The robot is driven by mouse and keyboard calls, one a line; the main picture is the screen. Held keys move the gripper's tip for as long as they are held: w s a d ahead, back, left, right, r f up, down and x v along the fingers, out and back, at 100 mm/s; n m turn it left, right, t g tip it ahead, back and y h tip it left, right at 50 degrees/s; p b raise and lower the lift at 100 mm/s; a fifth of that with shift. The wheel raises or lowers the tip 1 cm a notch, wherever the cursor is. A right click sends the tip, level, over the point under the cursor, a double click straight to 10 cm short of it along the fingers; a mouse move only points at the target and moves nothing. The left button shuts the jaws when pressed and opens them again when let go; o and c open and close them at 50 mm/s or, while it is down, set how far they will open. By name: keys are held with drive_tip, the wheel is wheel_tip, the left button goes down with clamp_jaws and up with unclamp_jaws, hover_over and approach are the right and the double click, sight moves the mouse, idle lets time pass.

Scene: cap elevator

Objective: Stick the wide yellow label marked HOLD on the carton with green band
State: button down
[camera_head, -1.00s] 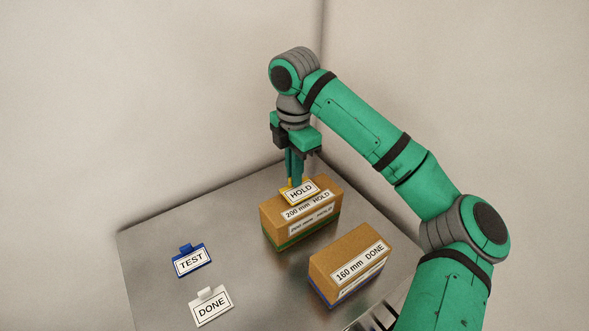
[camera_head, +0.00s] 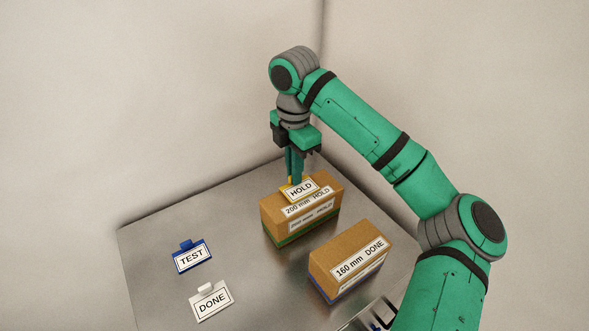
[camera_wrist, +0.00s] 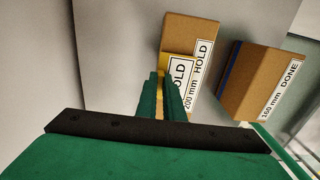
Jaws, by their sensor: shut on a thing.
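The yellow-edged label marked HOLD (camera_head: 302,190) is held by its tab in my gripper (camera_head: 295,182). The label is at the top of the carton with the green band (camera_head: 270,217), over its top face and just above the strip reading "200 mm HOLD". I cannot tell whether it touches the carton. In the wrist view, the fingers of my gripper (camera_wrist: 160,82) are close together on the yellow tab. There the label (camera_wrist: 181,74) is partly hidden by the fingers, and the carton (camera_wrist: 190,36) lies beyond it.
A second carton (camera_head: 341,250) with a blue band reads "160 mm DONE" and stands at the front right. A blue label marked TEST (camera_head: 191,258) and a white label marked DONE (camera_head: 212,300) lie on the metal table (camera_head: 150,240) at left. Walls stand behind the table.

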drive_tip(key=shift+f, duration=0.25)
drive_tip(key=c, duration=1.8)
unclamp_jaws()
wheel_tip(320, 180, up, 11)
drive_tip(key=shift+f, duration=0.1)
